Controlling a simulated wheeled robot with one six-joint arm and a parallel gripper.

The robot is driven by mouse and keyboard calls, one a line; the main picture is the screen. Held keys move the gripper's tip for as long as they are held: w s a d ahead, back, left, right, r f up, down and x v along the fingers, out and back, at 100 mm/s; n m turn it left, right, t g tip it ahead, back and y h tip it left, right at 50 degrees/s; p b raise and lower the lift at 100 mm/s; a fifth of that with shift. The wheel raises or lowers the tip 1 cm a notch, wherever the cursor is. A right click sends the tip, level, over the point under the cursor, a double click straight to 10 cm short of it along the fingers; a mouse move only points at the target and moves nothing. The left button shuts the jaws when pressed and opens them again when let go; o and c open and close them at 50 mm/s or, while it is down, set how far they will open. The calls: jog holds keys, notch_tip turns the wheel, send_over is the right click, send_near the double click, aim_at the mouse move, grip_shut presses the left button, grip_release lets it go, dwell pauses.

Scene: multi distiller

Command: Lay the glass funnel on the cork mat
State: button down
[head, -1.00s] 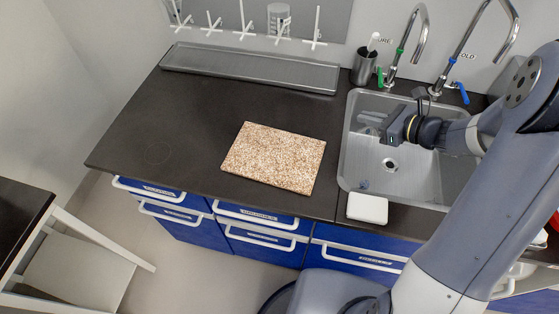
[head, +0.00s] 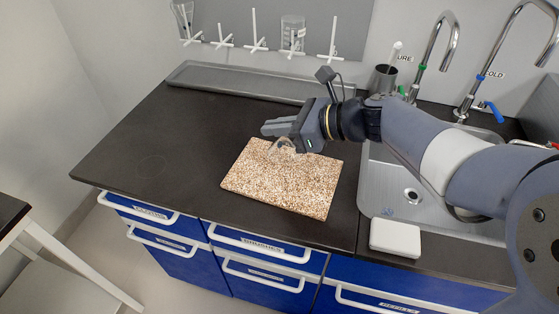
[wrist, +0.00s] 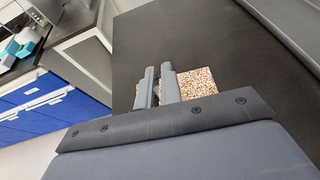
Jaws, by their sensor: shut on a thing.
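The speckled cork mat (head: 285,190) lies flat on the dark counter, left of the sink. My gripper (head: 272,131) is over the mat's far edge, pointing left. It is shut on the clear glass funnel (head: 283,147), whose faint rounded outline shows just below the fingers, over the far part of the mat. I cannot tell whether the funnel touches the mat. In the wrist view the fingers (wrist: 158,84) are close together, and the mat (wrist: 205,84) shows beside and behind them. The funnel is mostly hidden there.
The steel sink (head: 375,200) and its taps are on the right. A white box (head: 395,238) sits at the sink's front edge. A long grey tray (head: 245,83) runs along the back, under a pegged rack holding a beaker (head: 292,33). The counter left of the mat is clear.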

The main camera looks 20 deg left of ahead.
jog(key=shift+f+b, duration=0.7)
jog(key=shift+f, duration=2.5)
jog(key=shift+f, duration=0.1)
jog(key=c, duration=1.6)
grip_release()
jog(key=shift+d+r, duration=0.1)
jog(key=shift+r, duration=0.15)
jog(key=p+v, duration=0.1)
jog(key=v, duration=1)
jog(key=shift+d, duration=0.4)
